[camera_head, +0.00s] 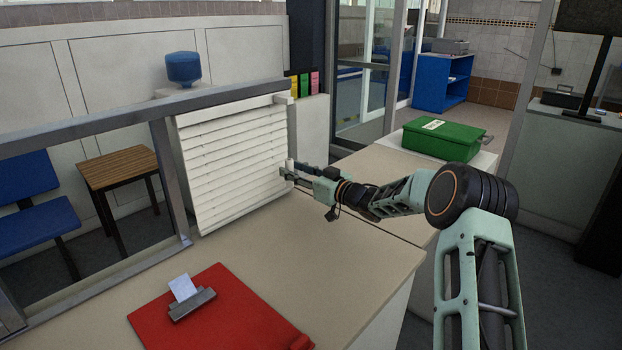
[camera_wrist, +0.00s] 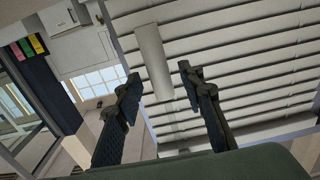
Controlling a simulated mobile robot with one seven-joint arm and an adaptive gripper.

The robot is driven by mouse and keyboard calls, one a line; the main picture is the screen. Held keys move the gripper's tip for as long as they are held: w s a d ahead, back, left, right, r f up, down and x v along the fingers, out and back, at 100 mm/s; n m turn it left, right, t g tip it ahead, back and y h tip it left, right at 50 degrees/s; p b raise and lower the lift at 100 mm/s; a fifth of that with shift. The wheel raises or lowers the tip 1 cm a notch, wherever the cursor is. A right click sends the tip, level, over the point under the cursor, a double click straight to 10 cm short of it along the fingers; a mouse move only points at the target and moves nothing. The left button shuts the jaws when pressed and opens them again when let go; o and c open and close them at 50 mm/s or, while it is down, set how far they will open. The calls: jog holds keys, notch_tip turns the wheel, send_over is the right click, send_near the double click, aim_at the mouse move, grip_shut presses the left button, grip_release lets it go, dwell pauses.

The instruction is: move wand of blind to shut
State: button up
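The white blind (camera_head: 232,165) hangs in the metal-framed window opening at the counter's back, its slats showing thin dark lines between them. Its slats also fill the right of the wrist view (camera_wrist: 245,50). The wand (camera_wrist: 153,62) is a white rod in front of the slats, its thicker part near my fingertips. My gripper (camera_head: 288,171) is at the blind's right edge. In the wrist view my gripper (camera_wrist: 160,78) is open, with the wand between the two fingers in the picture. I cannot tell whether either finger touches it. In the head view my fingers mostly hide the wand.
A red clipboard (camera_head: 222,315) lies on the beige counter (camera_head: 300,255) at the front. A green case (camera_head: 440,140) stands on the right part of the counter. Colored binders (camera_head: 303,84) stand behind the blind. The counter between clipboard and blind is clear.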

jog(key=v, duration=0.9)
jog(key=shift+s+d, duration=0.25)
